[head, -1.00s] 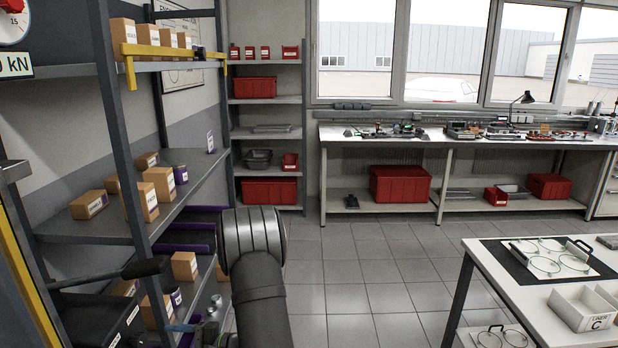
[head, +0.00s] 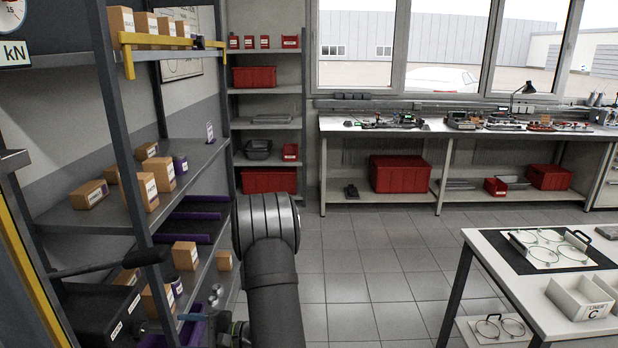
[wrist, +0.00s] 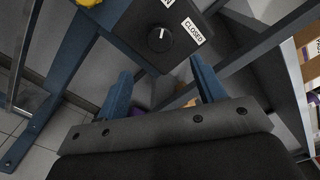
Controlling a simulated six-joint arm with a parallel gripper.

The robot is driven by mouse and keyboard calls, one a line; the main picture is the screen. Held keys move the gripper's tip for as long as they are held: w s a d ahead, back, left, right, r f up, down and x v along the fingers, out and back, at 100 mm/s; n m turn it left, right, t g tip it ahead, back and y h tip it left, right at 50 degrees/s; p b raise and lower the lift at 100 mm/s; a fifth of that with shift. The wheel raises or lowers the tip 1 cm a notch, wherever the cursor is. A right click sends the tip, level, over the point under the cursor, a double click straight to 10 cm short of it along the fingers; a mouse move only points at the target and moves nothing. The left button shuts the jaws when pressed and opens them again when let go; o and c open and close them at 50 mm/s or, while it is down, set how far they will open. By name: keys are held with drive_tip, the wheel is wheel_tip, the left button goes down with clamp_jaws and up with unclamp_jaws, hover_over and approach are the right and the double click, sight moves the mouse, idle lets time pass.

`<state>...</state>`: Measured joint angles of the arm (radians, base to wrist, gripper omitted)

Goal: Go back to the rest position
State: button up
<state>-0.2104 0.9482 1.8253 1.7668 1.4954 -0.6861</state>
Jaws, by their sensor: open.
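My gripper (wrist: 158,98) shows in the wrist view with its two blue fingers apart and nothing between them. Beyond the fingertips is a dark box with a round black knob (wrist: 160,38) and a label reading "CLOSED" (wrist: 193,31). I cannot tell the exact gap between the fingers and the box. In the head view my arm rises at the lower middle in front of the shelf rack, and the gripper itself cannot be made out clearly there.
A shelf rack (head: 120,150) with cartons (head: 158,172) stands close on the left. A white table (head: 490,262) with a tray marked C (head: 580,300) is at the right. A workbench (head: 470,135) runs along the back wall. The tiled floor (head: 375,275) between is clear.

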drive_tip(key=shift+a, duration=1)
drive_tip(key=shift+d, duration=0.1)
drive_tip(key=s+d+r+t+h, duration=0.1)
drive_tip(key=s+d+r+h, duration=0.3)
drive_tip(key=d, duration=0.9)
drive_tip(key=s+d+r+t+h, duration=0.2)
drive_tip(key=s+d+r+h, duration=0.1)
drive_tip(key=s+d+h, duration=0.6)
drive_tip(key=s+d+r+n+t+h, duration=0.1)
drive_tip(key=s+d+r+h, duration=0.3)
drive_tip(key=s+d, duration=0.9)
drive_tip(key=shift+s+d+r+t+h, duration=0.3)
drive_tip(key=shift+d+t+h, duration=0.3)
drive_tip(key=shift+d+h, duration=1.2)
drive_tip(key=shift+w+d, duration=0.1)
drive_tip(key=shift+d, duration=0.05)
